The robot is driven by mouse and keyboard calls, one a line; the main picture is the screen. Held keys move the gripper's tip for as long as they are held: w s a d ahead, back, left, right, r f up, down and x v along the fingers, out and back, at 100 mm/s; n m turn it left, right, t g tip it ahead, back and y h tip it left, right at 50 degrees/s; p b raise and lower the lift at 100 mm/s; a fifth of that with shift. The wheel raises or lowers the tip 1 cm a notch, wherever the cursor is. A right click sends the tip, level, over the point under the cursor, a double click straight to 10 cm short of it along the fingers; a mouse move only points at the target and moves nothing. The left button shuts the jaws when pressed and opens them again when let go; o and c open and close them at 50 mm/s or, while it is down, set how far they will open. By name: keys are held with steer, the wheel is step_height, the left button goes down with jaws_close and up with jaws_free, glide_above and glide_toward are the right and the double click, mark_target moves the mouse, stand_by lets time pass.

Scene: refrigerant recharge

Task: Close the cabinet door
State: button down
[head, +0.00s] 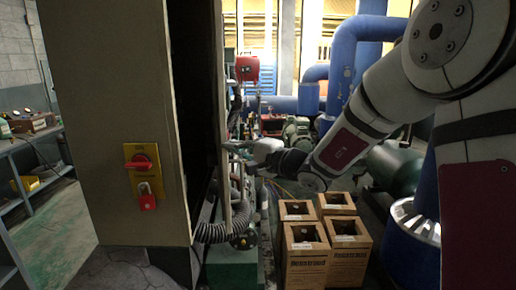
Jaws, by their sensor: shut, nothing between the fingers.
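The cabinet (95,75) is a tall beige box at the left of the head view, with a dark opening along its right side. The cabinet door (224,185) shows nearly edge-on as a thin upright strip just right of that opening, standing open. My gripper (234,148) is shut and empty at the door's right side, about mid-height in the picture. Its fingertips are at or very close to the door; I cannot tell whether they touch. The door's broad face is mostly hidden by the angle.
A yellow plate with a red switch (141,163) and a red padlock (147,199) are on the cabinet's side. Several open cardboard boxes (305,262) stand on the floor below my arm. A grey corrugated hose (212,233) hangs by the door. Blue pipes (343,62) are behind.

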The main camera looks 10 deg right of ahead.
steer(key=a, duration=0.5)
stand_by(0.3)
